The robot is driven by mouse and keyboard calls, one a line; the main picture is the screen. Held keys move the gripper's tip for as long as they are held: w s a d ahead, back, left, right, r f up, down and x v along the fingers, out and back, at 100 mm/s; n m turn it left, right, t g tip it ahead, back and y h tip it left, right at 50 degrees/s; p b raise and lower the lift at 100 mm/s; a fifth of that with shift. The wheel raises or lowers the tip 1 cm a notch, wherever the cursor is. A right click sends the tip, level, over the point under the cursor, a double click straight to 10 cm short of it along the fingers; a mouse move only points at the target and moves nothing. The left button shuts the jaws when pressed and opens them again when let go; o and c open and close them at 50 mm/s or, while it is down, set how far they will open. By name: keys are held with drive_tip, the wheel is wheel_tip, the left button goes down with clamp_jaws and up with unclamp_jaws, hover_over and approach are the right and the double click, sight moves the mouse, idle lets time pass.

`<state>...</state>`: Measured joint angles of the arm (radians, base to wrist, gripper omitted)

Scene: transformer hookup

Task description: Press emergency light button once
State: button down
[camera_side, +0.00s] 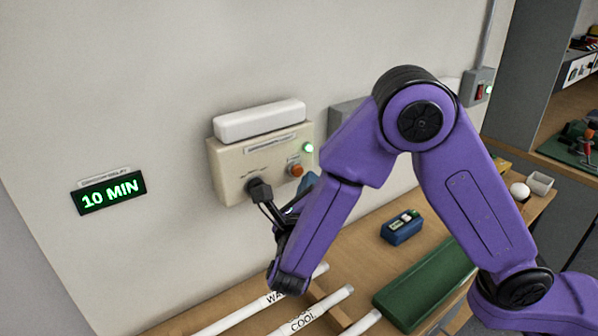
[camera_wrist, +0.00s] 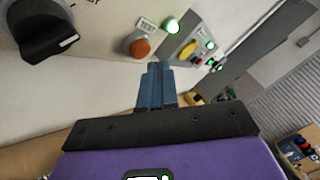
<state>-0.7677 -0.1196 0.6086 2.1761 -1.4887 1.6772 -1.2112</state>
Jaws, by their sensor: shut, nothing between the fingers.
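The emergency light unit (camera_side: 232,170) is a beige box on the wall with a long white lamp (camera_side: 260,120) on top. Its round orange-red button (camera_side: 296,170) is at the lower right of the front, under a lit green lamp (camera_side: 308,147). In the wrist view the button (camera_wrist: 140,48) sits below a small label, just beyond and slightly left of my fingertips. My gripper (camera_wrist: 157,68) has its blue fingers together and empty. In the side view the fingers (camera_side: 306,186) show just below the button, partly hidden by my arm. I cannot tell whether they touch it.
A black plug or knob (camera_side: 259,190) juts from the unit's front, left of the button. A display (camera_side: 110,192) reads 10 MIN. The bench holds a blue meter-like device (camera_side: 402,228), a green case (camera_side: 425,285) and white labelled tubes (camera_side: 318,311). A grey box (camera_side: 347,115) is behind my arm.

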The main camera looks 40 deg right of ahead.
drive_tip(key=shift+w, duration=0.2)
idle(0.5)
drive_tip(key=shift+w, duration=0.25)
drive_tip(key=shift+w, duration=0.4)
idle(0.7)
idle(0.4)
drive_tip(key=shift+s, duration=0.85)
drive_tip(key=shift+s, duration=2.5)
